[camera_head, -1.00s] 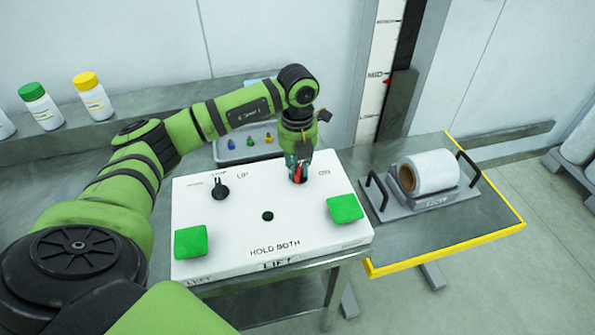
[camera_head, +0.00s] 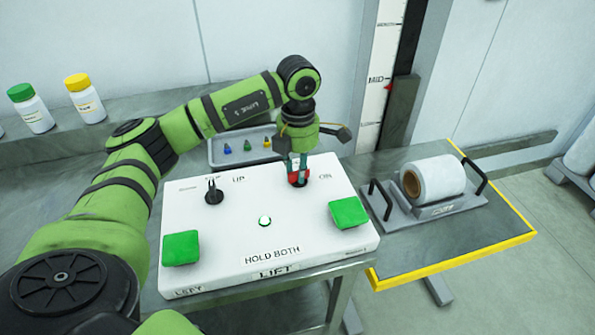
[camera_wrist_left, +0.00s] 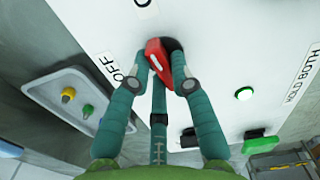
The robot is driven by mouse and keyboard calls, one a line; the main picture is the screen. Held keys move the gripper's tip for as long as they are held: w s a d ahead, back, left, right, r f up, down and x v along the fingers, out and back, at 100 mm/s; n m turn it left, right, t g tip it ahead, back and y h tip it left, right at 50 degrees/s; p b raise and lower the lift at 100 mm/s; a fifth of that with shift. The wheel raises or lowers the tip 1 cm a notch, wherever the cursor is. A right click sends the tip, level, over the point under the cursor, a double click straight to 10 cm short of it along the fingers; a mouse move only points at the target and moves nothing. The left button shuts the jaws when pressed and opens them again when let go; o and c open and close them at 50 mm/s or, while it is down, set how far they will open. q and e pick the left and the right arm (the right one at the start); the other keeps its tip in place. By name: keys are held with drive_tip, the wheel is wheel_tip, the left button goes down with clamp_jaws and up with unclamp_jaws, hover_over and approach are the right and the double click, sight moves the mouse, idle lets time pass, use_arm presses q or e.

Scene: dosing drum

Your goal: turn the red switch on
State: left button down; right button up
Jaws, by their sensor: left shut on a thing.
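The red switch (camera_head: 292,180) is at the back right of the white control panel (camera_head: 215,240), beside the ON label. My left gripper (camera_head: 299,172) comes down on it from above. In the left wrist view the red handle (camera_wrist_left: 157,56) lies between the teal fingers (camera_wrist_left: 160,76), which are shut on it. The handle is tilted across the dark round base, partly hidden by the fingers. A small round lamp (camera_head: 264,221) in the panel's middle glows white; in the wrist view it has a green rim (camera_wrist_left: 244,94). My right gripper is not in view.
A black selector knob (camera_head: 214,192) and two green buttons (camera_head: 181,248) (camera_head: 348,212) sit on the panel. A grey tray (camera_head: 222,157) with small coloured pieces is behind it. A white drum (camera_head: 440,175) rests in a cradle on the yellow-edged platform at right.

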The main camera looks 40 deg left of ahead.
use_arm(q)
drive_tip(key=shift+w+m, duration=0.1)
drive_tip(key=shift+m, duration=0.7)
drive_tip(key=shift+r+b, duration=0.1)
drive_tip(key=shift+b, duration=0.2)
drive_tip(key=c, duration=1.1)
unclamp_jaws()
wheel_tip(320, 180, up, 12)
